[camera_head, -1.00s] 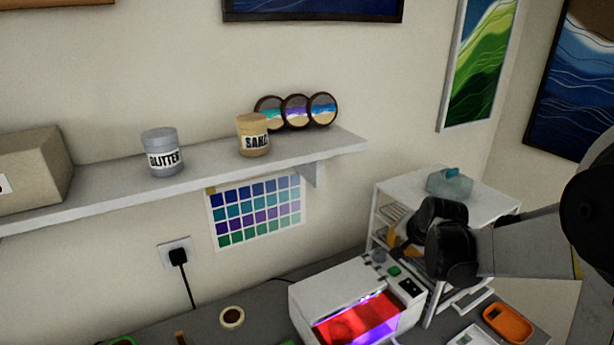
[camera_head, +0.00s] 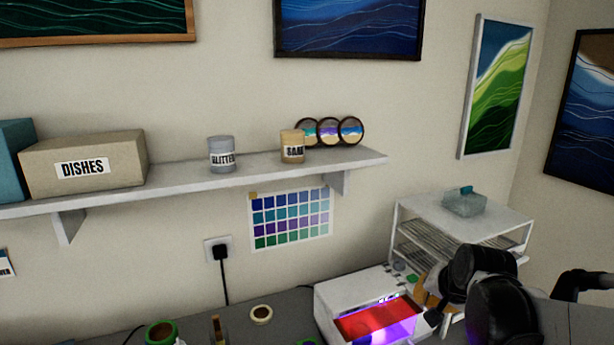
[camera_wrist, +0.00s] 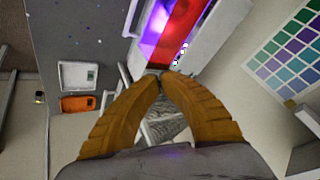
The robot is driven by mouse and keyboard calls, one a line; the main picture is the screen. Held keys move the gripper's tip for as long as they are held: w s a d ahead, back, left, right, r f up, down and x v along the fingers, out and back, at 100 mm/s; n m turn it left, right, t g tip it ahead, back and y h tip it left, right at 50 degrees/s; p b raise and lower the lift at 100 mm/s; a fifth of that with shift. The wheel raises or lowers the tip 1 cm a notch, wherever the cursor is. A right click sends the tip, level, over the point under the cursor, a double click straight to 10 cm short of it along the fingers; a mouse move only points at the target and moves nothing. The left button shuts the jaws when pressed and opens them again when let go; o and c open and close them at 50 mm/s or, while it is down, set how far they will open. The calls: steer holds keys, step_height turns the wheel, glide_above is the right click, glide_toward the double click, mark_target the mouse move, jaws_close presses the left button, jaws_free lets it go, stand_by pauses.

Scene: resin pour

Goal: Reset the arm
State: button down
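My gripper (camera_wrist: 160,82) shows in the wrist view as two ribbed orange-brown fingers with their tips together and nothing visible between them. In the head view my gripper (camera_head: 424,300) is at the lower right, partly hidden by my dark arm links. It appears in front of the right side of the white curing box (camera_head: 336,294), which glows red and purple inside. In the wrist view the lit box (camera_wrist: 205,45) lies beyond the fingertips.
A white rack (camera_head: 480,218) with a clear container (camera_head: 464,203) on top stands at the right. A wall shelf (camera_head: 250,172) holds a DISHES box (camera_head: 84,163), a glitter jar (camera_head: 221,154) and a sand jar (camera_head: 292,146). A tape roll (camera_head: 261,314) lies on the bench.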

steer(key=s+a+f+n+b, duration=0.3)
steer(key=s+a+b, duration=0.1)
steer(key=s, duration=0.6)
steer(key=s+a+f+n+b, duration=0.4)
steer(key=s+b, duration=0.1)
steer(key=s, duration=0.5)
steer(key=shift+s, duration=0.25)
